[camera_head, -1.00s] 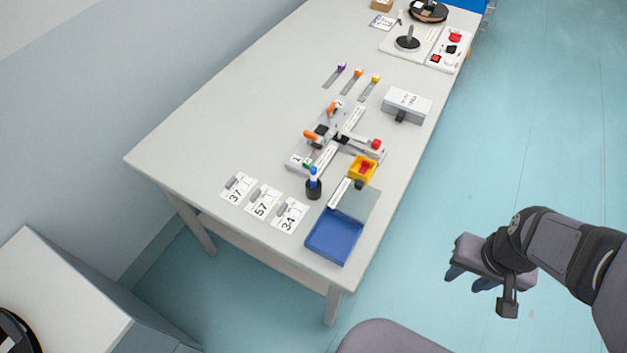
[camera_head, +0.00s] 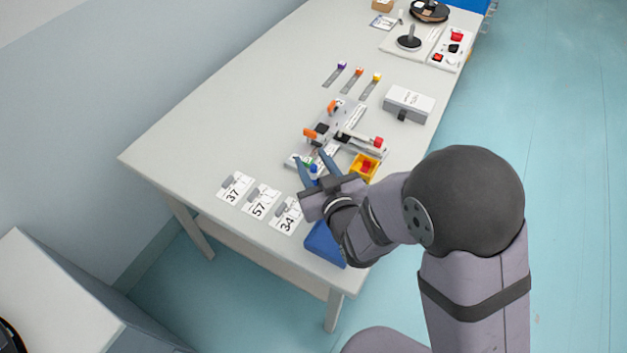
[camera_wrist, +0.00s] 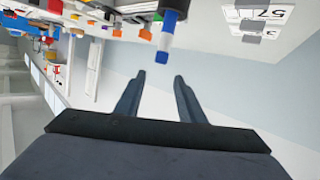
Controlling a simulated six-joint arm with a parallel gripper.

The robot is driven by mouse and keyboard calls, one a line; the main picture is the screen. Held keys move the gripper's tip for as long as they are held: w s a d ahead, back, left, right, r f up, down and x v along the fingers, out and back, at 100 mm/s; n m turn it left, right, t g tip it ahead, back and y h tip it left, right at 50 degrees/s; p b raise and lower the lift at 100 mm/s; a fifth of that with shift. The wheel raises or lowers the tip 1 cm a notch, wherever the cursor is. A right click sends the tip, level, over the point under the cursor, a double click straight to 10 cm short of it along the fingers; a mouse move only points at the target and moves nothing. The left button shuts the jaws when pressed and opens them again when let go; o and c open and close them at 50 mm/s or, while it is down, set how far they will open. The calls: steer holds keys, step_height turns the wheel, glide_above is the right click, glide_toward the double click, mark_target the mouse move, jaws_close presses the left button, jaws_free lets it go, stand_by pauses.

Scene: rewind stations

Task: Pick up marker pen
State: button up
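The marker pen (camera_wrist: 165,40) has a blue barrel, a white band and a blue end. In the wrist view it is just beyond my fingertips, near the top edge. In the head view only its blue top (camera_head: 313,169) shows, between my fingers in the picture; its black holder is hidden behind my gripper. My gripper (camera_head: 310,155) is open and empty over the table's near end. In the wrist view its two fingers (camera_wrist: 160,75) are apart, with a clear gap between them and the pen.
Number cards (camera_head: 261,199) lie left of my gripper. A blue tray (camera_head: 322,243) is partly hidden under my wrist. A yellow bin (camera_head: 366,168) and a fixture with orange clamps (camera_head: 331,107) stand close by. A white box (camera_head: 408,101) is farther back. The table's left part is clear.

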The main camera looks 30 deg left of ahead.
mark_target(314, 171)
steer(key=f, duration=0.1)
steer(key=d+f+m, duration=0.1)
steer(key=s+f+h, duration=0.1)
steer(key=shift+d+m, duration=0.15)
steer(key=shift+m, duration=0.25)
steer(key=shift+p+x, duration=0.35)
steer(key=shift+x, duration=0.75)
steer(key=shift+w, duration=0.1)
steer(key=shift+f+p+x, duration=0.15)
steer(key=shift+p+x, duration=0.35)
steer(key=shift+x, duration=0.75)
steer(key=shift+f+p+x, duration=0.1)
steer(key=shift+p+x, duration=0.4)
steer(key=shift+x, duration=0.75)
steer(key=shift+d, duration=0.15)
steer(key=shift+c, duration=0.6)
jaws_close()
